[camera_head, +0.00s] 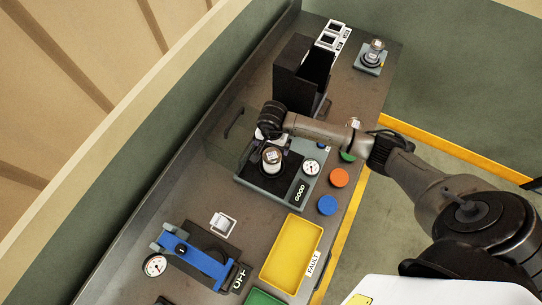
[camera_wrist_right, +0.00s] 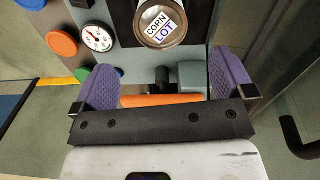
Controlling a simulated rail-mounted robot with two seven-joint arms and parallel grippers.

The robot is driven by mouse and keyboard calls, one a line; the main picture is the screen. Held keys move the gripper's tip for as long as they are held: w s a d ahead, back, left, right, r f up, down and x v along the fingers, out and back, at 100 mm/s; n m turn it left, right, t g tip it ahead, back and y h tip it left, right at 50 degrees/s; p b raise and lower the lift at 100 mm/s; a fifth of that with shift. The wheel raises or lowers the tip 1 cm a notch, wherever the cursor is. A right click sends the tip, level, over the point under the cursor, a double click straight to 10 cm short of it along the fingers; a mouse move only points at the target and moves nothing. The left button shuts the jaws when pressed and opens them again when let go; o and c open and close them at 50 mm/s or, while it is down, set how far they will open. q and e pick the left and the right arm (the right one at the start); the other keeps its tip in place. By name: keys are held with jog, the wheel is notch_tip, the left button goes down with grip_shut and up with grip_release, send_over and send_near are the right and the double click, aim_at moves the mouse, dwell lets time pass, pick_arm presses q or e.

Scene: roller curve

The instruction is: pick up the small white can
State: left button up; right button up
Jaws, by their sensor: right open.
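A small can with a white label on its lid (camera_head: 272,157) stands upright on the dark plate of a grey test station. In the right wrist view the can (camera_wrist_right: 160,22) is at the top edge, its lid label reading "CORN LOT". My right gripper (camera_wrist_right: 166,82) is open, with purple pads wide apart and no can between them. The can is beyond the fingertips. In the head view my right wrist is over the station beside the can, and it hides the fingers. Another small can (camera_head: 376,45) stands on a small device at the far end. My left gripper is not in view.
The station has a dial gauge (camera_head: 311,167) and a "GOOD" label. Orange (camera_head: 339,178) and blue (camera_head: 327,205) discs lie along the bench edge. A black bin (camera_head: 293,75) stands behind my wrist. A yellow tray (camera_head: 291,254) and a blue clamp device (camera_head: 194,259) are nearer.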

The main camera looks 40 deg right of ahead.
aim_at(272, 155)
notch_tip(272, 155, down, 6)
jog(key=b, duration=0.3)
jog(key=shift+f, duration=0.1)
jog(key=shift+f+b, duration=2.15)
jog(key=shift+f, duration=1.05)
jog(key=shift+c, duration=0.2)
jog(key=c, duration=1.1)
jog(key=shift+c, duration=0.4)
jog(key=shift+w+r, duration=0.1)
jog(key=shift+r, duration=0.05)
